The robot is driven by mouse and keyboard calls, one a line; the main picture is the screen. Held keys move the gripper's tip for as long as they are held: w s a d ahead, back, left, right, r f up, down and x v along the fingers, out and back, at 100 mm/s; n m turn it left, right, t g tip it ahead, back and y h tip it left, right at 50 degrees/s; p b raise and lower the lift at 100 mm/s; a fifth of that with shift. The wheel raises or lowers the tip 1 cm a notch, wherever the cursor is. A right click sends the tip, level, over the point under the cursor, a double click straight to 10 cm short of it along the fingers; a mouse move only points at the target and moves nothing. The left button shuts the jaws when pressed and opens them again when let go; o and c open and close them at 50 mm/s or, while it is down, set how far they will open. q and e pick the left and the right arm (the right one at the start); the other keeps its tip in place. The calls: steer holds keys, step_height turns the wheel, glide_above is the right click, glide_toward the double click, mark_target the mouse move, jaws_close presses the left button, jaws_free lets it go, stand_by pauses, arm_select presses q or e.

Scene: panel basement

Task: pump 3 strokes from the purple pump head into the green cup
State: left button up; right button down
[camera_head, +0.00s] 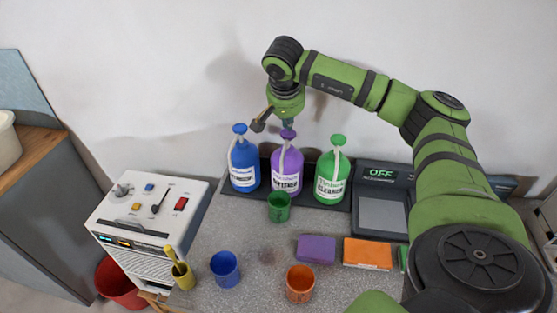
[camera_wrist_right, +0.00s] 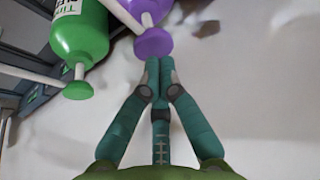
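The purple bottle (camera_head: 287,172) stands between a blue and a green one in a dark rack. Its purple pump head (camera_head: 288,134) is on top, with a pale spout pointing forward and down. The green cup (camera_head: 279,209) stands upright in front of the purple bottle, near below the spout. My right gripper (camera_head: 287,123) is just above the purple pump head, pointing down. In the right wrist view its fingers (camera_wrist_right: 159,62) are together and empty, with the tips at the edge of the purple pump head (camera_wrist_right: 153,42); I cannot tell whether they touch. My left gripper is not in view.
The blue bottle (camera_head: 243,168) and green bottle (camera_head: 332,178) flank the purple one closely. A blue cup (camera_head: 225,270), orange cup (camera_head: 300,284), purple block (camera_head: 316,249) and orange block (camera_head: 367,254) lie nearer. A white control box (camera_head: 150,220) stands left; a panel reading OFF (camera_head: 380,174) right.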

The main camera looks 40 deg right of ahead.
mark_target(288, 133)
steer(key=shift+s+f+b, duration=0.1)
steer(key=shift+f+b, duration=0.9)
steer(key=shift+f, duration=0.8)
steer(key=shift+r, duration=0.2)
steer(key=shift+r+p, duration=1.8)
steer(key=shift+r, duration=0.1)
steer(key=shift+f, duration=0.1)
